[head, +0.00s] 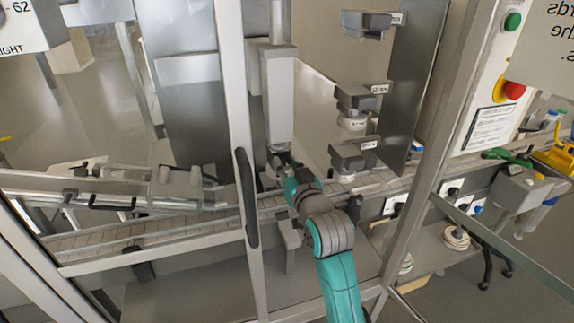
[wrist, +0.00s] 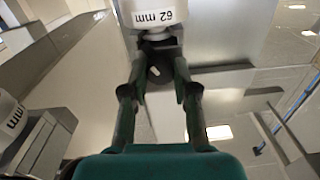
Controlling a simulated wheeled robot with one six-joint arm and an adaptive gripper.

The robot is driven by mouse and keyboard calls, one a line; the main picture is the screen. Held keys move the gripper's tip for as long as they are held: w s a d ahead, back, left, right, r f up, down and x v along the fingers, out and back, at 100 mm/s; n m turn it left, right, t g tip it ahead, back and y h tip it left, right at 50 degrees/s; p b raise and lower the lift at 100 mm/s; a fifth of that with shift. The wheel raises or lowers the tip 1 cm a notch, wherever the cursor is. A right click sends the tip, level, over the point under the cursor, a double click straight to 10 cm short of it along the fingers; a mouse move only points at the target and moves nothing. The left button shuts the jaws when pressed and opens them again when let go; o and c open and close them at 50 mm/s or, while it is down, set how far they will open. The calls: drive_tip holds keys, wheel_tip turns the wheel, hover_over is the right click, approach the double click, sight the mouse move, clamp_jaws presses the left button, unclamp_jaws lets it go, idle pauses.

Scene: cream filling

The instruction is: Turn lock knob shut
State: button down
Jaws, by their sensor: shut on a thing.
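In the wrist view the dark lock knob (wrist: 160,50) sits below a white nozzle part (wrist: 160,16) labelled "62 mm". The two dark green fingers of my gripper (wrist: 158,72) are on either side of the knob, shut on it. A small pale mark shows between the fingertips. In the head view my gripper (head: 281,160) reaches up to the lower end of a tall grey column (head: 279,100) on the machine. The knob itself is hidden there by the gripper, and its turn angle cannot be told.
Three grey brackets with size labels hang on a panel to the right, the middle one (head: 362,98) holding a white part. A conveyor (head: 215,222) runs beneath. A door frame post (head: 234,120) stands close left of my arm. A control panel with a red button (head: 515,90) is at right.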

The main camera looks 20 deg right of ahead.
drive_tip(key=m, duration=0.5)
drive_tip(key=shift+m, duration=0.3)
idle(0.4)
drive_tip(key=c, duration=0.9)
unclamp_jaws()
drive_tip(key=s, duration=1.2)
drive_tip(key=shift+d, duration=0.15)
drive_tip(key=shift+f, duration=0.15)
